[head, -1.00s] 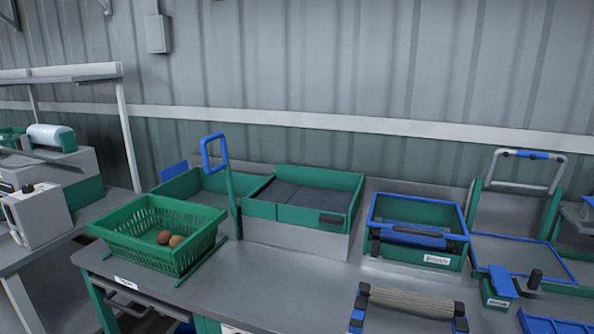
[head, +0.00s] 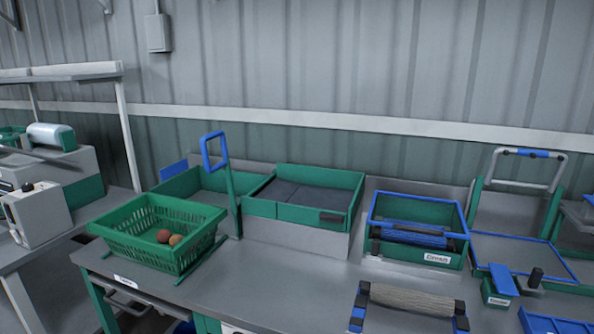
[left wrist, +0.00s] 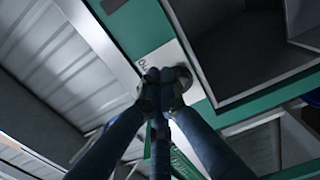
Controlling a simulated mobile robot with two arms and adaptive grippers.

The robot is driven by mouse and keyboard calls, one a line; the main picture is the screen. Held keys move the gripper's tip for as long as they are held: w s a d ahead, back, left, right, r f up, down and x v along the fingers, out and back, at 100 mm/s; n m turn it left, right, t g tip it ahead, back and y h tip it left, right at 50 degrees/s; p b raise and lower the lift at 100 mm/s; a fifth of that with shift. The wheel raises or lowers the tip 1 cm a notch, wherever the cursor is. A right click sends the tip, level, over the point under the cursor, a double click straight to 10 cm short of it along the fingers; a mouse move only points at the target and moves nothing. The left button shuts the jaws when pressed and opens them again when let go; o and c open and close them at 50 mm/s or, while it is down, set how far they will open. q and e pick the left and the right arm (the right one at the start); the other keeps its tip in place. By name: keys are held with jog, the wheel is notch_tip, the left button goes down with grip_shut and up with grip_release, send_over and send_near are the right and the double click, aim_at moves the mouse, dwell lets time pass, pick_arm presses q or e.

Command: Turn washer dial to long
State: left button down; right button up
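The left wrist view shows a small round grey knob (left wrist: 183,77) beside a white label strip (left wrist: 153,61) with dark lettering, on a green-edged panel. It may be the dial, but its setting cannot be read. My left gripper (left wrist: 160,86) has its dark fingertips close together, right at the knob and partly over the label. I cannot tell whether they touch or hold the knob. No dial or washer can be made out in the head view, and neither gripper shows there.
In the head view, a green basket (head: 130,240) with two reddish round fruits (head: 169,238) stands on the grey bench (head: 275,285). Green trays (head: 297,213) and a blue-rimmed brush tray (head: 440,260) stand along the back. A roller-topped frame (head: 356,310) is at the front.

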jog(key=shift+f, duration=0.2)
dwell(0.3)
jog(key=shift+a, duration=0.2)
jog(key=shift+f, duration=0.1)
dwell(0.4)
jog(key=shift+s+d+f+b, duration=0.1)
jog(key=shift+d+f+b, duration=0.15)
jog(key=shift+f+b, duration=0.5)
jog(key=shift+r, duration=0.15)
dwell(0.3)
